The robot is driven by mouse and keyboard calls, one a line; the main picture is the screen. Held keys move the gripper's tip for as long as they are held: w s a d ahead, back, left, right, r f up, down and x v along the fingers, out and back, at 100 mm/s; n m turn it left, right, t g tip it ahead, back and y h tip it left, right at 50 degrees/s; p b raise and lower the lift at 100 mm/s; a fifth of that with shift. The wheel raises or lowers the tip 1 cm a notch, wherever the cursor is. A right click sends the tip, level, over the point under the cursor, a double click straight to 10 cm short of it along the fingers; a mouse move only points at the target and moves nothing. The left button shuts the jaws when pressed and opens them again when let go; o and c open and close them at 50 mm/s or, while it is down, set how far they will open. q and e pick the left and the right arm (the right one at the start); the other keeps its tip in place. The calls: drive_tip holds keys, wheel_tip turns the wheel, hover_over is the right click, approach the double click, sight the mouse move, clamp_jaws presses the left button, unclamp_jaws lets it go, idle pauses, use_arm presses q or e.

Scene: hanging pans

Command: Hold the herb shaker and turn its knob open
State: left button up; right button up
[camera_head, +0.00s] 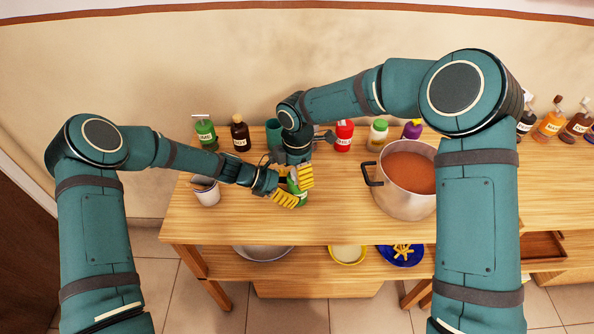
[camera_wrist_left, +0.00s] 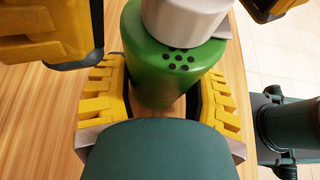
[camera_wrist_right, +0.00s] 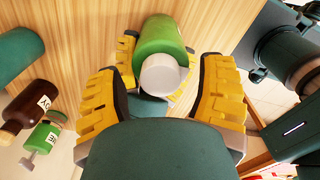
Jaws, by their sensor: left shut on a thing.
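The herb shaker (camera_wrist_left: 165,62) is a green cylinder with dark holes in its top and a pale grey knob (camera_wrist_left: 185,18). My left gripper (camera_wrist_left: 157,95) is shut on the shaker's body, a yellow finger on each side. In the right wrist view the shaker (camera_wrist_right: 158,35) points its knob (camera_wrist_right: 163,74) towards the camera. My right gripper (camera_wrist_right: 165,75) is open, with the knob between its spread fingers and gaps on both sides. In the head view the two grippers meet over the table, largely hiding the shaker (camera_head: 294,187).
A large pot (camera_head: 408,205) of reddish-brown food stands to the right on the wooden table (camera_head: 330,225). Several bottles, including a red one (camera_head: 343,135), line the back. A white container (camera_head: 206,197) stands at the left. The front middle of the table is clear.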

drive_tip(key=shift+r, duration=0.1)
wheel_tip(320, 180, up, 12)
idle(0.6)
use_arm(q)
drive_tip(key=o, duration=1.2)
drive_tip(key=shift+a, duration=0.1)
